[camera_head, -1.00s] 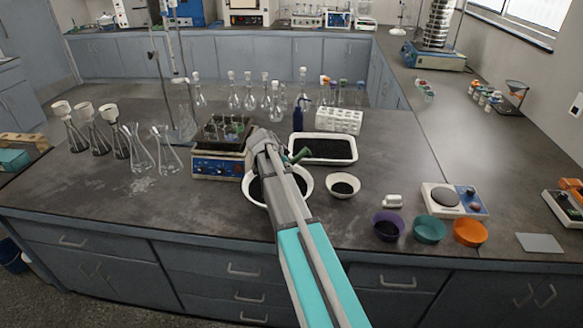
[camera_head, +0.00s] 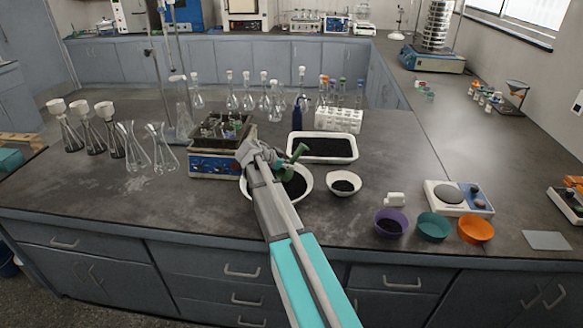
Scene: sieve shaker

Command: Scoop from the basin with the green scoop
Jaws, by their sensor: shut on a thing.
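A white tray (camera_head: 354,149) of dark material lies behind the basin, and a small white bowl (camera_head: 357,183) stands right of it. A shaker with blue front (camera_head: 203,165) is close left. Purple (camera_head: 376,222), teal (camera_head: 433,237) and orange (camera_head: 489,232) bowls stand front right.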

